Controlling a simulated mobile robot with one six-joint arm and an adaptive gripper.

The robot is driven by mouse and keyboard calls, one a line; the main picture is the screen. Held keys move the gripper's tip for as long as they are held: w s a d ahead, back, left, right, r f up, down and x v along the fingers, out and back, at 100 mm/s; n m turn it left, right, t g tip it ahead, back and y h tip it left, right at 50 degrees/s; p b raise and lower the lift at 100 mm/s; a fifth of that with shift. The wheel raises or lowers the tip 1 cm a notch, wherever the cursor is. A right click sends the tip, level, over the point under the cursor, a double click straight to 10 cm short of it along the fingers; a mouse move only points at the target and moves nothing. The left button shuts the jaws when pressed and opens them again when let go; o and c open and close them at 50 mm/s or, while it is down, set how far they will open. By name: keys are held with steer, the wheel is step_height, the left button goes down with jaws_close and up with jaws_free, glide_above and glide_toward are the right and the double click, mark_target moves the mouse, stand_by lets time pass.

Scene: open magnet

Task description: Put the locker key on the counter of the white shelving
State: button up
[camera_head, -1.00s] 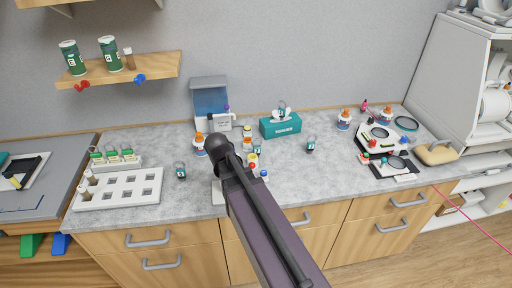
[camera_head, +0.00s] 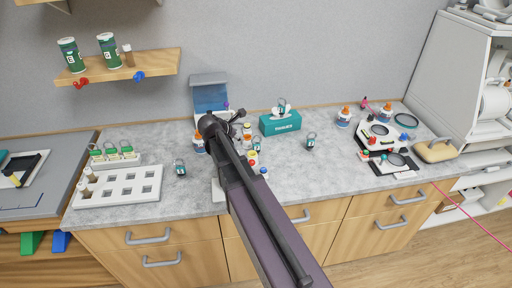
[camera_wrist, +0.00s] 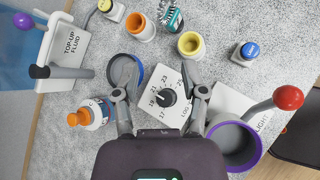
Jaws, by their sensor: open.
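My gripper (camera_head: 238,122) is over the back middle of the grey counter, near the blue-and-white box. In the wrist view my gripper (camera_wrist: 161,92) is open, its fingers above a white dial plate (camera_wrist: 164,98) with a black knob; nothing shows held. I cannot make out a locker key for certain. Small teal-and-dark tagged pieces with loops stand on the counter at left (camera_head: 181,168) and right of the middle (camera_head: 310,143); a similar teal piece (camera_wrist: 172,17) shows in the wrist view. The white shelving (camera_head: 462,75) stands at the far right.
A purple-rimmed cup (camera_wrist: 235,145) is close to my right finger.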

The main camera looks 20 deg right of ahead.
mark_target(253, 139)
steer(key=shift+d+f, duration=0.1)
steer(key=shift+f, duration=0.05)
steer(key=b+x, duration=0.5)
steer(key=x, duration=0.3)
steer(key=shift+d+b, duration=0.15)
steer(key=shift+b, duration=0.25)
steer(key=shift+f, duration=0.1)
stand_by(0.3)
steer(key=shift+b+x, duration=1.7)
steer(key=shift+x, duration=0.9)
steer(key=shift+d, duration=0.1)
jaws_close()
